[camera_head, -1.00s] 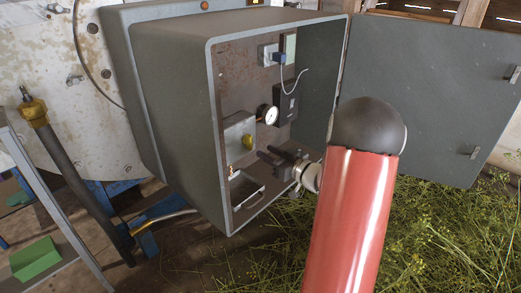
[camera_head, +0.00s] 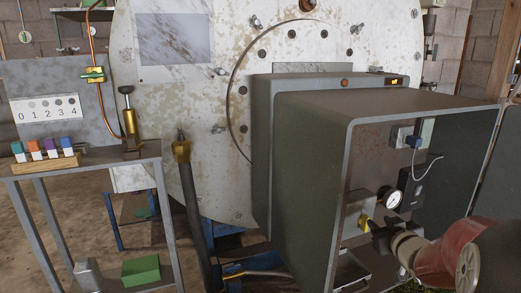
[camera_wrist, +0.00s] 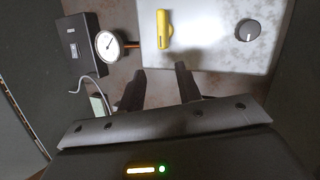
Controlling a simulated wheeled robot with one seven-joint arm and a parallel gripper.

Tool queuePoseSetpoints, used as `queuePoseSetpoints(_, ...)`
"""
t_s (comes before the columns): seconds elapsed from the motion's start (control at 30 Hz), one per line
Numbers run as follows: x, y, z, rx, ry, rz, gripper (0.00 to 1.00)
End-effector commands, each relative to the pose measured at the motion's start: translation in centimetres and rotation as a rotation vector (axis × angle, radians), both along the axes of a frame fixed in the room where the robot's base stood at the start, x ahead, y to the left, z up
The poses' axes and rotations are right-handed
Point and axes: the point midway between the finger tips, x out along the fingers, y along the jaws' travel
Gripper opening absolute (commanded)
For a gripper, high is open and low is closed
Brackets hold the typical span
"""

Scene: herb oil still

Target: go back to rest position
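My gripper (camera_head: 380,238) is at the lower right in the head view, inside the open front of the grey cabinet (camera_head: 290,185). My red arm link partly covers the area beside it. In the wrist view my gripper (camera_wrist: 160,80) shows two dark fingers apart, with nothing between them. Beyond the fingers are a round gauge (camera_wrist: 108,45), a pale panel (camera_wrist: 215,30) with a yellow handle (camera_wrist: 164,29) and a dark knob (camera_wrist: 249,30). The gauge also shows in the head view (camera_head: 394,199).
The cabinet walls stand close around my gripper. A metal rack (camera_head: 95,160) with coloured-topped vials (camera_head: 45,147) is at left, before a large white vessel (camera_head: 190,95).

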Motion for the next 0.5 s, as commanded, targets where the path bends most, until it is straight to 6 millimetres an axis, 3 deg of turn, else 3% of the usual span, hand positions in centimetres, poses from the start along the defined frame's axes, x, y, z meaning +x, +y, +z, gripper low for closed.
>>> queuePoseSetpoints(0.03, -1.0, 1.3, 1.6, -0.032, 0.035, -0.052, 0.34)
queuePoseSetpoints(0.2, -6.5, 4.6, 3.8, -0.054, 0.213, -0.216, 0.34)
queuePoseSetpoints(0.33, -12.7, 8.2, 3.7, -0.007, 0.381, -0.269, 0.34)
queuePoseSetpoints(0.5, -21.3, 13.6, 2.2, 0.082, 0.613, -0.225, 0.34)
